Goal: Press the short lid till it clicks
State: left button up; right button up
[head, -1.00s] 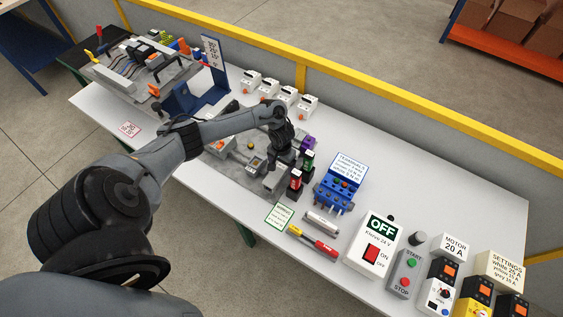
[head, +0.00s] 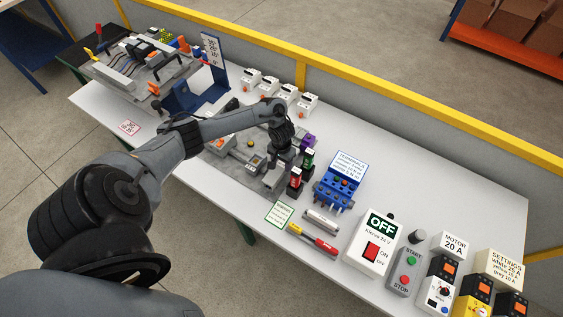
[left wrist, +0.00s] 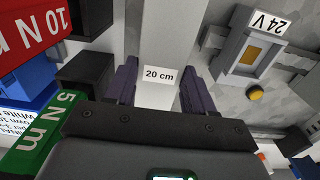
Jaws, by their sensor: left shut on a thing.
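The short lid (left wrist: 172,35) is a light grey strip with a "20 cm" label in the left wrist view. It runs away from me between the two dark fingers of my left gripper (left wrist: 160,88), which is shut on it. In the head view my left gripper (head: 282,168) points down at the near right end of the grey panel (head: 232,172). The arm and hand hide much of the lid there. I cannot tell whether the lid is fully seated. My right gripper is not in view.
Red (head: 295,180) and green (head: 308,161) torque tools stand close to the right of my left gripper. A blue terminal block (head: 336,192), a loose grey piece (head: 321,222) and a screwdriver (head: 314,241) lie further right. The white OFF switch box (head: 373,243) stands beyond them.

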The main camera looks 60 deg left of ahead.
pick_arm(q)
jog(key=shift+f, duration=0.3)
dwell(0.5)
jog(key=o, duration=1.2)
jog(key=shift+o, duration=0.2)
